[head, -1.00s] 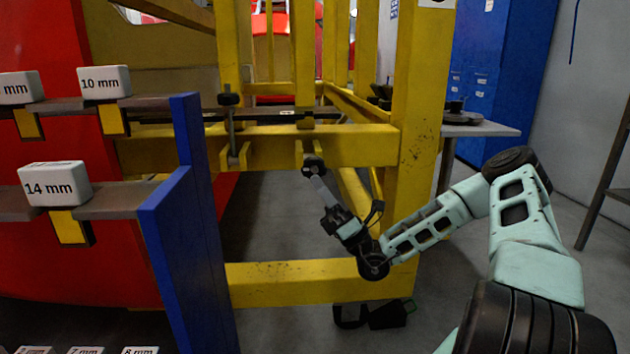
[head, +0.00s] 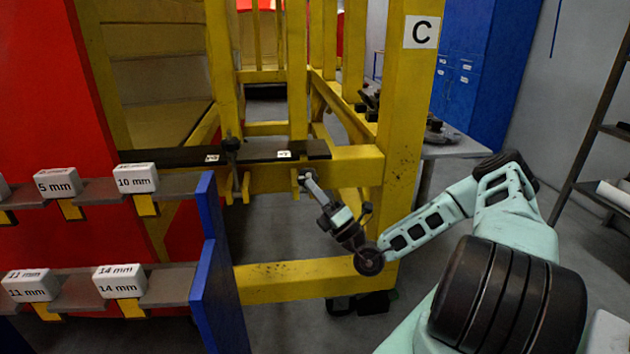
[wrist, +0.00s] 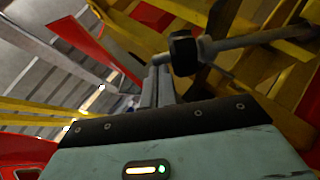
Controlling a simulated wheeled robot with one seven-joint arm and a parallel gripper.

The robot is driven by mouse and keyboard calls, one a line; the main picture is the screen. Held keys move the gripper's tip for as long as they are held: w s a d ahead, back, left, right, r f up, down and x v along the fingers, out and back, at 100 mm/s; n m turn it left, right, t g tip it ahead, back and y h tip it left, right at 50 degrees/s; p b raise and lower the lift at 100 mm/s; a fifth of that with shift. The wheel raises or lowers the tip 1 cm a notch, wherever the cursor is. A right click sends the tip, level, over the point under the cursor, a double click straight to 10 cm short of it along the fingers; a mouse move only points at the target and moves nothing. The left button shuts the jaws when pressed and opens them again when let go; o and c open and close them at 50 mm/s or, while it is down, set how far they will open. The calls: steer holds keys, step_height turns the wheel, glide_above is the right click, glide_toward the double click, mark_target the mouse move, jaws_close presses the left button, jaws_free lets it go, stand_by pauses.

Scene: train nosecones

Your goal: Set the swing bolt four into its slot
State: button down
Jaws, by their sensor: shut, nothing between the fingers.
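A swing bolt with a dark knob (head: 303,177) sits at the right bracket of the yellow beam, below a small white label. It appears to stick out toward the camera, with its shaft mostly hidden. In the wrist view its black knob (wrist: 184,52) and grey shaft (wrist: 245,40) lie across the picture. My gripper (head: 309,184) is at this knob, fingers shut and empty. In the wrist view the gripper (wrist: 160,68) has its fingertips just left of the knob, touching or nearly so. The slot (head: 284,154) is hard to make out at the dark plate's edge.
Another swing bolt (head: 231,152) stands upright at the dark plate (head: 258,153) on the left. A yellow post with a C sign (head: 420,32) rises beside my arm. A blue panel (head: 217,270) and shelves of labelled blocks (head: 119,281) stand at left.

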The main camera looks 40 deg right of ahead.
steer(key=w+d+r+m+g+h+p, duration=0.1)
steer(key=r+p, duration=0.1)
steer(key=p, duration=0.2)
steer(key=w+d+r+m+g+h+p, duration=0.1)
steer(key=w+r+m+p, duration=0.1)
steer(key=p, duration=0.3)
steer(key=w+d+r+m+g+h+p, duration=0.1)
steer(key=r+m+h+p, duration=0.1)
steer(key=r+p, duration=0.1)
steer(key=shift+w+r+p, duration=0.15)
steer(key=shift+w+p, duration=0.1)
steer(key=shift+p, duration=0.65)
steer(key=w+d+r+m+g+p, duration=0.2)
steer(key=w+d+m+g+p, duration=0.1)
steer(key=w+p, duration=0.3)
steer(key=shift+w+d+r+h+p, duration=0.2)
steer(key=shift+w+d+h+p, duration=0.2)
steer(key=shift+d+p, duration=0.65)
steer(key=shift+a+r, duration=0.1)
steer(key=shift+a, duration=0.05)
